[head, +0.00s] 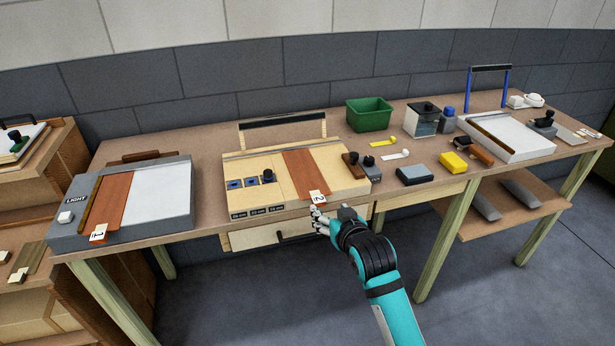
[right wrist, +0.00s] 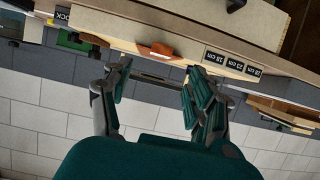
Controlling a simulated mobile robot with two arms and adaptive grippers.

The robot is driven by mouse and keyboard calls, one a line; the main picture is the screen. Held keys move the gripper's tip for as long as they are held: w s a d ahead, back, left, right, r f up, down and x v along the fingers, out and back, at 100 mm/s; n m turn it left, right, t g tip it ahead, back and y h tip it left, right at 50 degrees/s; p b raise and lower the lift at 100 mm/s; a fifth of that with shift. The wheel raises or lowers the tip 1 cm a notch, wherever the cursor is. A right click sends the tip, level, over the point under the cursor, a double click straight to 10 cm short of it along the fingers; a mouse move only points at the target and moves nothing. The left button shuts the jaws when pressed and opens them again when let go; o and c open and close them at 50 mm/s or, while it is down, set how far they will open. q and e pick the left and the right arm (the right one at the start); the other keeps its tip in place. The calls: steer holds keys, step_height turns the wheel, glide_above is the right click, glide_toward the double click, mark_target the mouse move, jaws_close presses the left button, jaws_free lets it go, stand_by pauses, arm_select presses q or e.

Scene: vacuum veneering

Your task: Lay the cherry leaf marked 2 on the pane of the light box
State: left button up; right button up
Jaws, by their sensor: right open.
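The cherry leaf marked 2 (head: 306,175) lies flat on the pale wooden cutting board (head: 210,190), its white tag at the front edge. In the right wrist view, its reddish end (right wrist: 158,50) shows at the board's edge, beyond my fingers. My right gripper (head: 320,215) is open and empty, just in front of and below the tag; its fingers also show spread apart in the right wrist view (right wrist: 155,85). The light box (head: 62,226) stands at the left. A leaf marked 1 (head: 112,203) lies on the left part of its white pane (head: 160,188). My left gripper is out of view.
Below the board is a drawer with a dark handle (head: 295,234). A green bin (head: 369,113), a grey block (head: 415,174) and a yellow block (head: 454,163) stand to the right. A white-topped press with a blue frame (head: 506,135) is farther right. The pane's right part is bare.

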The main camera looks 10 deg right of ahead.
mark_target(320, 201)
steer(key=p+x, duration=0.1)
steer(key=x, duration=0.7)
steer(key=shift+w+a, duration=0.1)
steer(key=shift+w, duration=0.2)
steer(key=c, duration=1.1)
steer(key=shift+s, duration=0.1)
steer(key=shift+c, duration=0.4)
